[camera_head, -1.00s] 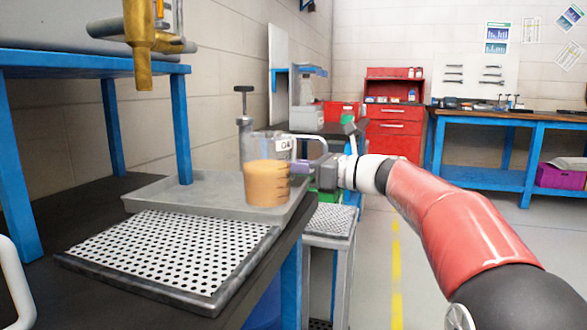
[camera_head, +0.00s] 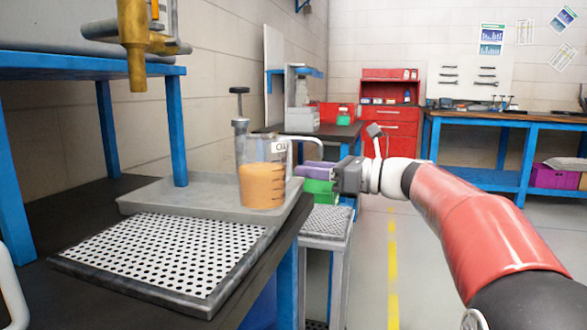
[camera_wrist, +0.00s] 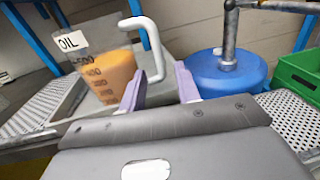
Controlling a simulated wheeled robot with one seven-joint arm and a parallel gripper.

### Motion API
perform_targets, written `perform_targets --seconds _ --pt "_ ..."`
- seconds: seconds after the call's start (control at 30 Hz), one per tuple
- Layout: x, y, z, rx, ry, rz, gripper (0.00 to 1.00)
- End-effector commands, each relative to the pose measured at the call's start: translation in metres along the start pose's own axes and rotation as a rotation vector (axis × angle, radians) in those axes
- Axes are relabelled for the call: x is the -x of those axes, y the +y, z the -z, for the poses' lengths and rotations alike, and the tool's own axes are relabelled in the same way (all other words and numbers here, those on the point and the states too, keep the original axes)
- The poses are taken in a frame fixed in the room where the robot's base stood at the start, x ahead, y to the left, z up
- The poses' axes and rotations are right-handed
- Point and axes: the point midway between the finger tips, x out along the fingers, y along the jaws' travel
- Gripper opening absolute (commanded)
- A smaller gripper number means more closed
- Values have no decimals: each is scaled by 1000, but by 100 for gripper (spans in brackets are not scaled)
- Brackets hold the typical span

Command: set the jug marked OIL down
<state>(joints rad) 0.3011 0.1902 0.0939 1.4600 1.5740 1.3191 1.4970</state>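The jug marked OIL (camera_head: 263,184) is clear with amber liquid inside. It stands upright on the grey tray (camera_head: 150,201), near the tray's right end. Its label and level marks show in the wrist view, where the jug (camera_wrist: 108,75) is at the left. Its pale handle (camera_wrist: 152,50) points towards my gripper. My gripper (camera_head: 304,170) is to the right of the jug.
A perforated plate (camera_head: 160,252) lies in front of the tray on the dark bench. A grey cylinder with a T-handle (camera_head: 240,128) stands behind the jug. A blue round container (camera_wrist: 215,72) and a green bin (camera_wrist: 298,74) are to the right in the wrist view.

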Motion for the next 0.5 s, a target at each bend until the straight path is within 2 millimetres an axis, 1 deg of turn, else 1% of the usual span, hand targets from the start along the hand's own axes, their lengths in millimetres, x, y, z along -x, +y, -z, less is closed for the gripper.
perform_targets --seconds 0.03,0.2,0.33,0.5 --pt "13 0 0 -1 0 4 32" --pt "44 0 0 -1 0 2 32" --pt "60 0 0 -1 0 1 32" --pt "67 0 0 -1 0 -1 32"
